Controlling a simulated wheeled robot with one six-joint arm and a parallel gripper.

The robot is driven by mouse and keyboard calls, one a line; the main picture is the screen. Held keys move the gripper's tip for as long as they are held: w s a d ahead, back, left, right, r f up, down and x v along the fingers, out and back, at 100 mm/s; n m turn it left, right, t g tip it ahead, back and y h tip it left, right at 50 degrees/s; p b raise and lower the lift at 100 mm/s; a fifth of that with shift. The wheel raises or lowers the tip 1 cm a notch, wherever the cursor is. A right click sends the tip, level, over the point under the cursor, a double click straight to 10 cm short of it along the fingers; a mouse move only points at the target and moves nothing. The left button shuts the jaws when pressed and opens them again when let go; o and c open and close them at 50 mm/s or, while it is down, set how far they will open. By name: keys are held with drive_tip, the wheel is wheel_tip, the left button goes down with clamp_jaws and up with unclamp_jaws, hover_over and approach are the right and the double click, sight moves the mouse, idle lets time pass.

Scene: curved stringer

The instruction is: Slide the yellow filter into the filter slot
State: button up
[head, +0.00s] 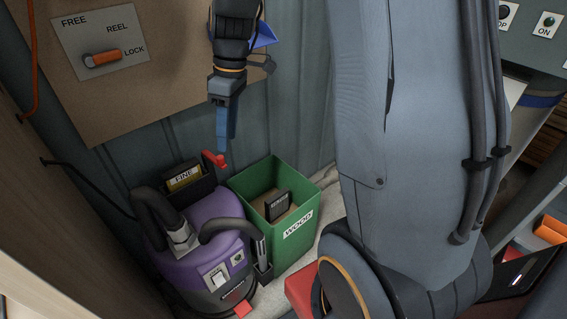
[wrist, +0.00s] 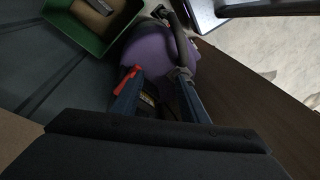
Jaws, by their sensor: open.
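The yellow filter (head: 184,179), a dark-framed piece with a yellow label reading FINE, sits upright in a dark holder (head: 202,188) at the back of the purple vacuum (head: 217,215). How deep it sits, I cannot tell. A red lever (head: 216,160) stands at the holder's right end. My gripper (head: 222,148) points down just above the red lever, right of the filter. In the wrist view my gripper (wrist: 157,82) is open, with a bit of yellow label (wrist: 148,100) visible between the fingers. The red lever (wrist: 129,76) shows by the left finger; contact is unclear.
A green bin (head: 300,207) marked WOOD, with a dark cartridge (head: 278,204) in it, stands right of the vacuum. The vacuum's dark hose (head: 150,207) arches close by. A panel with an orange switch (head: 102,58) is behind left. A wooden wall (head: 60,215) borders the left.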

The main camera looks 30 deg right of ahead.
drive_tip(key=s+d+m+h, duration=0.1)
drive_tip(key=s+d+m, duration=0.2)
drive_tip(key=s+m, duration=0.3)
drive_tip(key=s+d+m+h, duration=0.1)
drive_tip(key=s+m, duration=0.5)
drive_tip(key=s, duration=0.6)
drive_tip(key=shift+d+r, duration=0.4)
drive_tip(key=shift+d, duration=0.5)
drive_tip(key=a+r+n+p, duration=0.2)
drive_tip(key=a+r+p, duration=0.2)
drive_tip(key=p, duration=0.4)
drive_tip(key=shift+s+a+r, duration=0.25)
drive_tip(key=shift+a+r, duration=0.15)
drive_tip(key=shift+a, duration=0.15)
drive_tip(key=shift+c, duration=0.4)
